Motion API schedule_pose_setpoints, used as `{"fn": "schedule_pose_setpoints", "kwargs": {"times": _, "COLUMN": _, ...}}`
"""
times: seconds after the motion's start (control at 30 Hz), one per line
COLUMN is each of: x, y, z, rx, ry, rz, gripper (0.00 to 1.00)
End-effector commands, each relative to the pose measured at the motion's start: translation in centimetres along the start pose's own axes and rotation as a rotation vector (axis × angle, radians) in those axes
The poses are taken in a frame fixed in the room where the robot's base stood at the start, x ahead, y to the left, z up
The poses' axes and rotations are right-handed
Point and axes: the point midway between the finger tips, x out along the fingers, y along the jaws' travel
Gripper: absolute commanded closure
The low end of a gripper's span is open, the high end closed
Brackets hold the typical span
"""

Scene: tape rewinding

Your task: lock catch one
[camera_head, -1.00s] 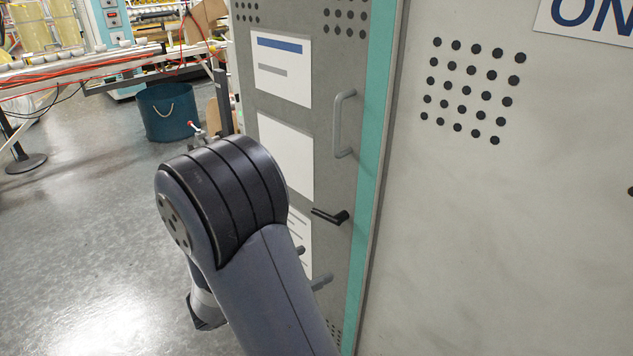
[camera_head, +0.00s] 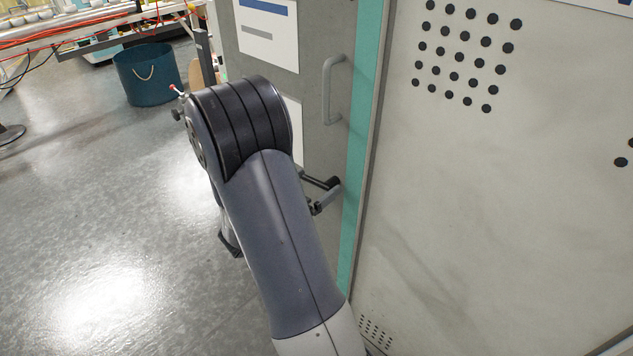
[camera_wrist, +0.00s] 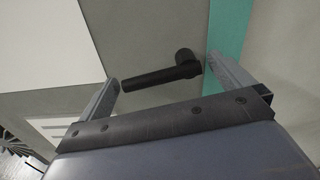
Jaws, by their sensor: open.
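The catch is a black lever handle (camera_head: 333,184) on the grey cabinet door, beside the teal edge strip. In the wrist view the lever (camera_wrist: 150,79) points left and slightly down from its round pivot at the right. My gripper (camera_wrist: 162,70) is open, with one finger on each side of the lever: the left finger near its free end, the right finger near the pivot. I cannot tell whether either finger touches it. In the head view my arm hides most of the gripper; a finger shows just below the lever.
A grey pull handle (camera_head: 334,88) stands out from the door above the lever. White sheets (camera_head: 268,32) are fixed to the door. A pale perforated panel (camera_head: 500,190) lies right of the teal strip (camera_head: 361,100). A teal bucket (camera_head: 147,73) stands behind on open floor at left.

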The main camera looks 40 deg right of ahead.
Motion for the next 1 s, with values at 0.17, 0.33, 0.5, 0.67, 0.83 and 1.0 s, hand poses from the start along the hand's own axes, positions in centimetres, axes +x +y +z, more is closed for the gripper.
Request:
{"fn": "schedule_pose_setpoints", "kwargs": {"times": 0.17, "x": 1.20, "y": -0.03, "z": 0.01, "rx": 0.000, "ry": 0.000, "rz": -0.001, "gripper": 0.00}}
{"fn": "schedule_pose_setpoints", "kwargs": {"times": 0.33, "x": 1.42, "y": -0.02, "z": 0.01, "rx": 0.000, "ry": 0.000, "rz": 0.000, "gripper": 0.00}}
{"fn": "schedule_pose_setpoints", "kwargs": {"times": 0.5, "x": 1.40, "y": -0.02, "z": 0.01, "rx": 0.000, "ry": 0.000, "rz": 0.000, "gripper": 0.02}}
{"fn": "schedule_pose_setpoints", "kwargs": {"times": 0.67, "x": 1.39, "y": -0.02, "z": 0.01, "rx": 0.001, "ry": 0.000, "rz": 0.000, "gripper": 0.15}}
{"fn": "schedule_pose_setpoints", "kwargs": {"times": 0.83, "x": 1.38, "y": -0.02, "z": 0.01, "rx": 0.001, "ry": 0.000, "rz": 0.000, "gripper": 0.29}}
{"fn": "schedule_pose_setpoints", "kwargs": {"times": 1.0, "x": 1.38, "y": -0.02, "z": 0.01, "rx": 0.001, "ry": 0.000, "rz": 0.000, "gripper": 0.43}}
